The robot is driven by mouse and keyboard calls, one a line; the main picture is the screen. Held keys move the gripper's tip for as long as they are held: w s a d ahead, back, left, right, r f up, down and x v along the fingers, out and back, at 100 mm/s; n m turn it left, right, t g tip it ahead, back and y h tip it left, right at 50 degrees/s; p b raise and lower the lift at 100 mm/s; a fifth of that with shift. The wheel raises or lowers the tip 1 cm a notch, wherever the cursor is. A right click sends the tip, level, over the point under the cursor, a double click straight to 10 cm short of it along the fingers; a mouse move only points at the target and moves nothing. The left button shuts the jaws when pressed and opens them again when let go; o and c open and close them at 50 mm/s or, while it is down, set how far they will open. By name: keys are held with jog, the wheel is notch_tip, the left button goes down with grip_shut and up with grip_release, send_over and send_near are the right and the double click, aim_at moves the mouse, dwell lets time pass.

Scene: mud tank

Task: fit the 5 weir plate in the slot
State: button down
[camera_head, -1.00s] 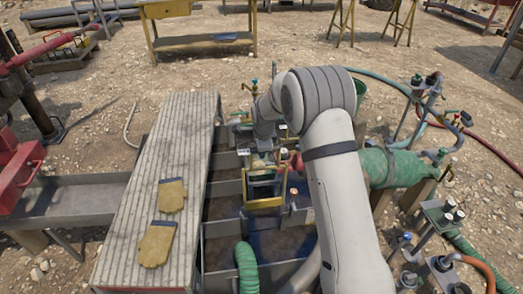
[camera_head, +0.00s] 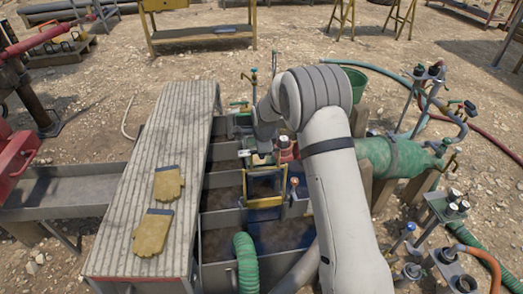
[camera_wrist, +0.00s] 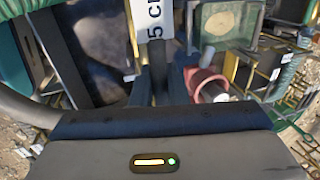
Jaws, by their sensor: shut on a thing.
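A white label reading "5 C", cut off by the top edge, marks the weir plate (camera_wrist: 155,18) in the wrist view. My gripper (camera_wrist: 160,82) is shut on a narrow dark piece just below the label. In the head view my gripper (camera_head: 263,150) is over the open tank, just behind a yellow-edged frame (camera_head: 264,202). The plate's lower edge is hidden, and I cannot tell whether it is in a slot.
The tank (camera_head: 222,218) has several grey cross walls. A ribbed walkway (camera_head: 150,190) with two yellow gloves (camera_head: 168,183) lies left. A green hose (camera_head: 246,262) enters at the front. A red fitting (camera_wrist: 208,85) is close right of my gripper. Pipes and valves crowd the right.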

jog(key=shift+f+b, duration=0.9)
jog(key=shift+f, duration=0.75)
notch_tip(320, 180, down, 9)
jog(key=b, duration=0.6)
jog(key=shift+b, duration=0.35)
jog(key=shift+f, duration=0.3)
jog(key=shift+f+b, duration=1.8)
jog(key=shift+f, duration=0.7)
jog(key=shift+f+b, duration=0.55)
jog(key=shift+f, duration=0.15)
jog(key=c, duration=1.3)
grip_release()
jog(key=shift+c, duration=0.2)
jog(key=p+v, duration=0.1)
jog(key=v, duration=0.6)
jog(key=shift+r+p, duration=0.35)
jog(key=shift+r, duration=0.05)
jog(key=shift+s, duration=0.1)
